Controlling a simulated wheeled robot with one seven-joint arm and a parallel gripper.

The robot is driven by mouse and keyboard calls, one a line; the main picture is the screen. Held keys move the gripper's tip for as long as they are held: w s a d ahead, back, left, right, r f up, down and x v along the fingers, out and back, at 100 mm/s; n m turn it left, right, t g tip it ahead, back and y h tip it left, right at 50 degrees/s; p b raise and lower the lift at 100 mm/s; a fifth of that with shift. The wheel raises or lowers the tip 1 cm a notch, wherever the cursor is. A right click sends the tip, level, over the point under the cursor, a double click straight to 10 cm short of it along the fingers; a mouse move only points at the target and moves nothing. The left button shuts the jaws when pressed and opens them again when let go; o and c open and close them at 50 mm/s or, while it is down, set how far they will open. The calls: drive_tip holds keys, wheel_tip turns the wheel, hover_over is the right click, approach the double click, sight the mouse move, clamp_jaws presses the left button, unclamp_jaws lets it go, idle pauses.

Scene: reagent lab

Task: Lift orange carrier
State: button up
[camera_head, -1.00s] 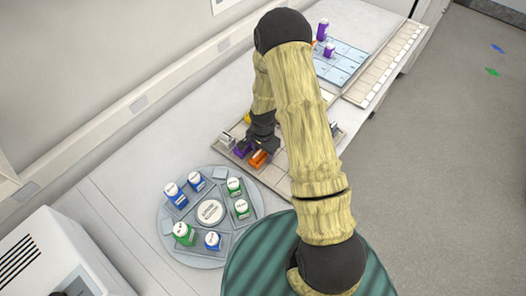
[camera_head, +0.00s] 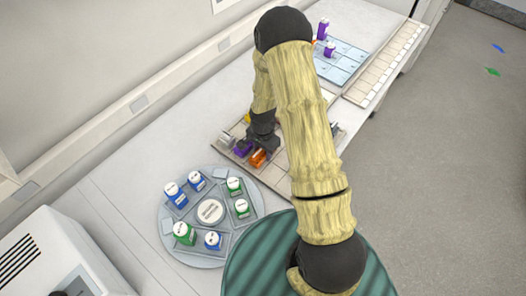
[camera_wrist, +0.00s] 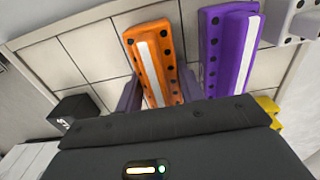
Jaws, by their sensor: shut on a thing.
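The orange carrier (camera_wrist: 152,58) is a long block with a white stripe and dark dots along its sides. In the wrist view it stands between the two fingers of my gripper (camera_wrist: 160,95), which is shut on it. In the head view the orange carrier (camera_head: 258,157) shows at the front of the tiled rack (camera_head: 272,176), just below my gripper (camera_head: 262,143). I cannot tell whether it is clear of the rack. The fingertips are partly hidden by the gripper body and the carrier.
A purple carrier (camera_wrist: 231,50) stands close on the right in the wrist view, with a grey carrier (camera_wrist: 290,22) beyond it. A yellow piece (camera_wrist: 268,108) is at the lower right. A round tray (camera_head: 170,246) with several bottles stands in front of the rack.

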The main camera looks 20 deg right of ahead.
wheel_tip(320, 180, up, 10)
drive_tip(key=b, duration=0.2)
drive_tip(key=shift+b, duration=0.4)
drive_tip(key=shift+s+f, duration=0.1)
idle(0.4)
